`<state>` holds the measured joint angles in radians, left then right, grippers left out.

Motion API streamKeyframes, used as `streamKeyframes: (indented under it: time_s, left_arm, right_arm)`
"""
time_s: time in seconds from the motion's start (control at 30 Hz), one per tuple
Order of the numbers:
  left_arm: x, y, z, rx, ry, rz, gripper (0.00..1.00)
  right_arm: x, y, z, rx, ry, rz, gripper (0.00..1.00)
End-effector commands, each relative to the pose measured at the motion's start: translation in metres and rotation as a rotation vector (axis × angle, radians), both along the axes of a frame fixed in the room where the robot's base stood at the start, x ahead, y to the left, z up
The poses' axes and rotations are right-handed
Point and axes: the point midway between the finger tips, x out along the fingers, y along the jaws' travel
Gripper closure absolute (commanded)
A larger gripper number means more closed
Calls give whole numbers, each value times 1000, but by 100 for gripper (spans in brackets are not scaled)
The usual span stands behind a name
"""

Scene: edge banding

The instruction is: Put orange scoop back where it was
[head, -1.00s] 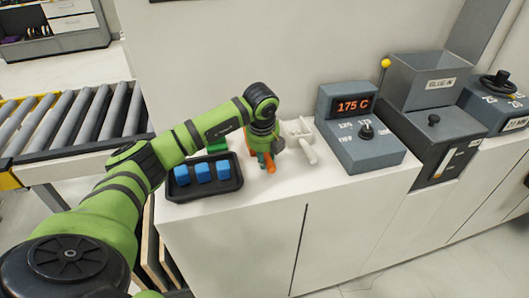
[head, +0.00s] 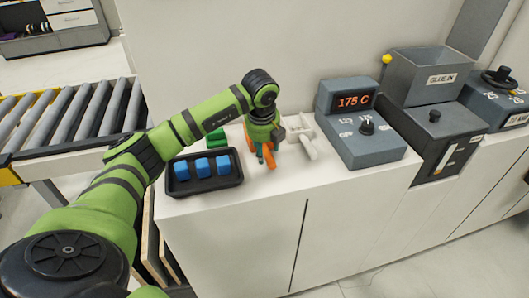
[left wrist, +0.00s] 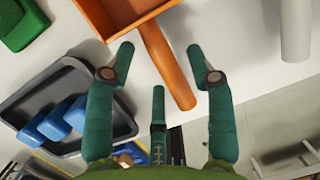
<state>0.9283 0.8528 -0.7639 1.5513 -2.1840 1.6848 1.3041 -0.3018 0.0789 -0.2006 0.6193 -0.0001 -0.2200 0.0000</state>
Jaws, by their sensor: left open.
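The orange scoop (head: 270,160) lies on the white counter, mostly hidden behind my left gripper in the head view. In the left wrist view its orange bowl is at the top and its handle (left wrist: 168,66) runs down between my fingertips. My left gripper (head: 265,153) points down over the scoop. In the left wrist view the left gripper's (left wrist: 165,60) green fingers are spread on both sides of the handle, with gaps. The right gripper is in neither view.
A black tray (head: 205,187) with blue blocks (head: 203,167) stands left of the scoop. A green item (head: 216,138) is behind the tray. A white scoop (head: 303,133) lies close on the right, beside the 175 C control box (head: 362,140). Bare counter is in front.

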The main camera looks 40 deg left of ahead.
Motion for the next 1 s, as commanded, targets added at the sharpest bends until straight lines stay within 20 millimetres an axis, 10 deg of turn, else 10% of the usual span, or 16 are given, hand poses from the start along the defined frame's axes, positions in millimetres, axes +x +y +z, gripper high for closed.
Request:
streamKeyframes:
  time_s: [0.43,1.0]
  left_arm:
    - [-18,-9,84,0,-5,-1,45]
    - [-20,-14,94,-10,-3,-15,45]
  right_arm:
    - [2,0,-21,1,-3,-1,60]
    - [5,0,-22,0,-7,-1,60]
